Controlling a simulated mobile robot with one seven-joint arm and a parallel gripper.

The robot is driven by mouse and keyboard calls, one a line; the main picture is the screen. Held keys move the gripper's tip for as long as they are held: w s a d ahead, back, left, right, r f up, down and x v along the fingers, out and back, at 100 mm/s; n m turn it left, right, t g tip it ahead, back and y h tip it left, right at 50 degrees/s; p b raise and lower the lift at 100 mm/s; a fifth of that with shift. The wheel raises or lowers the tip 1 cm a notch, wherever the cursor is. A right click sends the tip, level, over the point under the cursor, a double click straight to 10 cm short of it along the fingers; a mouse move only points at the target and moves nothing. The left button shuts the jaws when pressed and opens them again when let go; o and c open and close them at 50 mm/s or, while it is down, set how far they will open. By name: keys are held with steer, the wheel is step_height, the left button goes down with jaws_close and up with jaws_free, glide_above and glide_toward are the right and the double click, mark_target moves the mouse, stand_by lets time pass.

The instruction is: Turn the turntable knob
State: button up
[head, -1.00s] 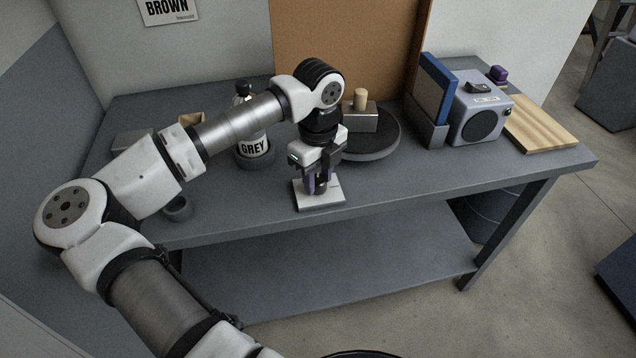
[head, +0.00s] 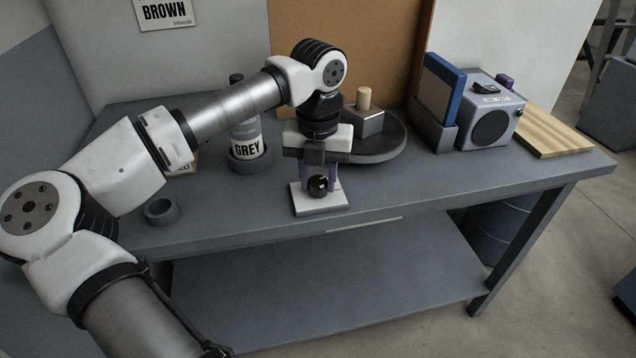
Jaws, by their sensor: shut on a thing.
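A small box with a white top (head: 322,205) stands near the table's front edge and carries a dark round knob (head: 318,185). My gripper (head: 320,180) points straight down over this box, its purple-tinted fingers closed on the knob's sides. The dark round turntable (head: 385,148) lies behind and to the right of my gripper. A grey block with a wooden peg (head: 363,108) stands on the turntable. My wrist hides the turntable's left part.
A bottle labelled GREY (head: 246,140) stands in a round holder left of my gripper. An empty dark ring (head: 161,211) lies at the front left. A blue panel in a stand (head: 440,95), a grey speaker-like box (head: 488,118) and a wooden board (head: 550,130) are at the right.

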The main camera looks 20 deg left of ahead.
mark_target(318, 180)
steer(key=shift+m+b, duration=0.6)
steer(key=shift+m, duration=1.7)
steer(key=o, duration=1)
step_height(318, 180, up, 14)
steer(key=shift+f, duration=0.1)
